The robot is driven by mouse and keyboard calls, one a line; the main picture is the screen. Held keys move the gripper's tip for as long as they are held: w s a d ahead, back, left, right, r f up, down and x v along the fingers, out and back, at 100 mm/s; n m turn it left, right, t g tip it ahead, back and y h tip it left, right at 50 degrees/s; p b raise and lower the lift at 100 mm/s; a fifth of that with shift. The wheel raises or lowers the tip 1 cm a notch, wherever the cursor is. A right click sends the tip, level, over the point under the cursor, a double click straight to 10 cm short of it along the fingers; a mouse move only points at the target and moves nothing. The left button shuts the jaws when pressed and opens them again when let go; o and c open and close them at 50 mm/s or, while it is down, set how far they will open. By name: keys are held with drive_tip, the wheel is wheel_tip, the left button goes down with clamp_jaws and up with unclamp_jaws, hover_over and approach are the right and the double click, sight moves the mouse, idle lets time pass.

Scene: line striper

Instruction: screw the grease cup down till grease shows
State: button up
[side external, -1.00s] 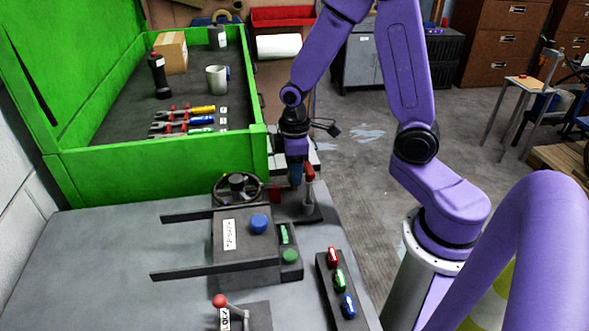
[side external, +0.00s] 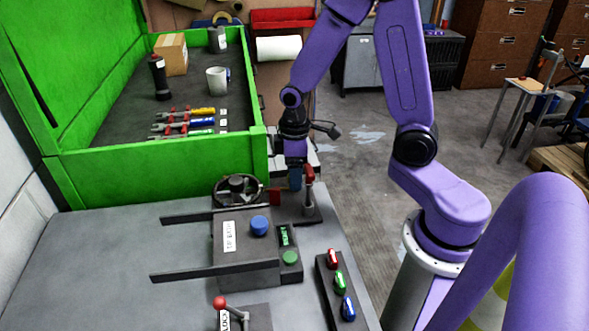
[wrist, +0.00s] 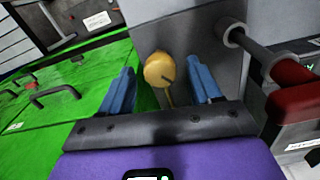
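A yellow, rounded cup with a dark line on its face (wrist: 158,70), which looks like the grease cup, shows in the wrist view in front of a grey plate. A thin yellow stem runs below it. My gripper (wrist: 159,78) is open, with one blue finger on each side of the cup and visible gaps between. I cannot tell how far the cup is from the fingertips in depth. In the side view my gripper (side external: 295,182) points down behind the red-topped lever; the cup is hidden there. No grease can be made out.
The red-handled lever (side external: 309,180) stands close to my gripper. A handwheel (side external: 238,188), a blue knob (side external: 259,225) and a green button (side external: 290,257) are on the machine. A green bin (side external: 160,172) with tools stands behind. The bench's left side is clear.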

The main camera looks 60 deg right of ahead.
wheel_tip(320, 180, up, 17)
drive_tip(key=shift+r, duration=0.2)
idle(0.5)
drive_tip(key=shift+a, duration=0.1)
drive_tip(key=s+a+f+n, duration=0.2)
drive_tip(key=s+a+f, duration=0.1)
drive_tip(key=s, duration=0.6)
drive_tip(key=s+a+f+n, duration=0.2)
drive_tip(key=s+a+f, duration=0.1)
drive_tip(key=s, duration=0.7)
drive_tip(key=shift+s+f+n, duration=0.2)
drive_tip(key=shift+f+n, duration=0.2)
drive_tip(key=shift+f, duration=0.3)
drive_tip(key=shift+w+a, duration=0.15)
